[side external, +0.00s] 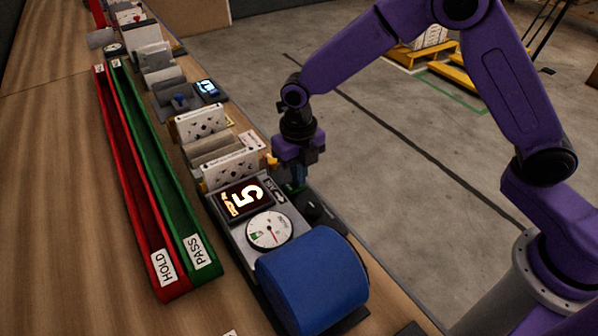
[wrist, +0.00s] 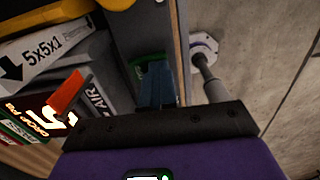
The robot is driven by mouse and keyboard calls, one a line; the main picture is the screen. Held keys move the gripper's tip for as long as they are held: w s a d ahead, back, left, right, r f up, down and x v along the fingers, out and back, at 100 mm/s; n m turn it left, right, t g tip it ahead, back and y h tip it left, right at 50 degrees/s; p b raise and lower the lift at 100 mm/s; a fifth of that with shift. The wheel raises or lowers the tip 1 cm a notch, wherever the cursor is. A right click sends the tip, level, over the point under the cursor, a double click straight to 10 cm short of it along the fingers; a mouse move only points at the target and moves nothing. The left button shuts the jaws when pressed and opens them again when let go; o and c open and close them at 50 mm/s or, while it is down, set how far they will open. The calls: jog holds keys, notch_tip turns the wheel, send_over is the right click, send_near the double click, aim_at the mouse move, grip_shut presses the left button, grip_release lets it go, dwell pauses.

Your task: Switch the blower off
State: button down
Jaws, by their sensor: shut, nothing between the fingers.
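The blower (side external: 312,280) is a large blue drum at the near end of the test unit, in the side view. Beside it are a round white dial (side external: 269,231) and a dark display (side external: 243,199) with a lit 5; the display also shows in the wrist view (wrist: 50,118). My gripper (side external: 299,184) points down, shut and empty, over the unit's right edge. A green part (side external: 290,188) lies right by its fingertips; in the wrist view it shows just behind my fingers (wrist: 156,92). I cannot tell whether they touch, nor the position of any switch.
White boxed filters (side external: 232,168) stand close left of my gripper. A dark knob (side external: 315,211) is on the near side. Red HOLD (side external: 160,250) and green PASS (side external: 185,235) channels run along the bench. Open floor lies right of the bench.

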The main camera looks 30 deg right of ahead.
jog(key=shift+s+a+r, duration=0.1)
jog(key=shift+a+r, duration=0.05)
jog(key=shift+a, duration=0.8)
jog(key=shift+a+r, duration=0.1)
notch_tip(320, 180, up, 14)
jog(key=d, duration=0.1)
jog(key=shift+d, duration=0.1)
jog(key=shift+d, duration=0.25)
dwell(0.3)
notch_tip(320, 180, down, 14)
jog(key=shift+d+f, duration=0.1)
dwell(0.5)
